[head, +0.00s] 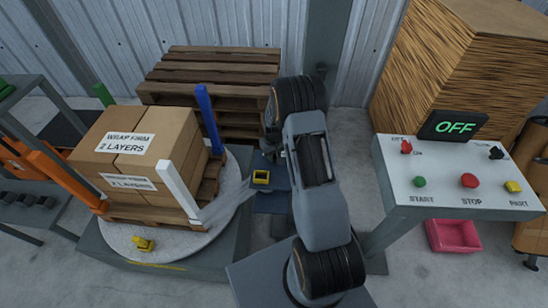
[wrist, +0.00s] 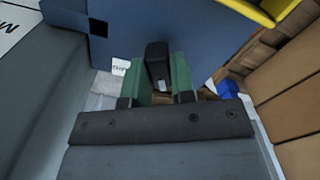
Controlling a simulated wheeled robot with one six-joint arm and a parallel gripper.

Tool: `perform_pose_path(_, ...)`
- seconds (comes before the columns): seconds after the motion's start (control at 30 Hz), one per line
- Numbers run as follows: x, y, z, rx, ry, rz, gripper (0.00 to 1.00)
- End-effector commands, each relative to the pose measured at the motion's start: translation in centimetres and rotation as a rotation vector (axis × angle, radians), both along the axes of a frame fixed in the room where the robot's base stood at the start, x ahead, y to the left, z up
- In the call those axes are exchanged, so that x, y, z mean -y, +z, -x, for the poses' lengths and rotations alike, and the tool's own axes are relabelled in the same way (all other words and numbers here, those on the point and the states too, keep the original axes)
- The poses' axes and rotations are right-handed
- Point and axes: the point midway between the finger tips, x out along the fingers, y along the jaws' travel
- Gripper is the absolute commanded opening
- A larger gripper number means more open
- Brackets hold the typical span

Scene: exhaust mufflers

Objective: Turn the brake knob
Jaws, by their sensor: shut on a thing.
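In the wrist view my gripper (wrist: 158,92) has two green finger pads, one on each side of a black upright knob (wrist: 157,60). The gripper is shut on this knob, which stands in front of a blue box face (wrist: 205,40). A small white label with partly hidden lettering sits just left of the knob.
A round turntable (head: 225,215) carries a pallet of cartons (head: 140,150) at the left. At the right stands a control panel (head: 450,200) with several buttons and switches and a display (head: 455,126) reading OFF. Stacked wooden pallets (head: 215,75) stand behind. A pink bin (head: 453,236) lies under the panel.

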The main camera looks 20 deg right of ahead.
Motion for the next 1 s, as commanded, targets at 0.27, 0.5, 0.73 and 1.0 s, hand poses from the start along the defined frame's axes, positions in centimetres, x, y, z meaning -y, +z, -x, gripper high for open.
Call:
perform_pose_path(0.27,0.0,-0.28,-0.02,0.002,-0.228,0.0,0.0)
perform_pose_path(0.5,0.0,-0.19,0.0,0.001,-0.386,0.0,0.0)
perform_pose_path(0.73,0.02,-0.1,0.0,0.001,-0.48,0.0,0.0)
perform_pose_path(1.0,0.03,-0.03,0.01,0.0,-0.522,0.0,0.0)
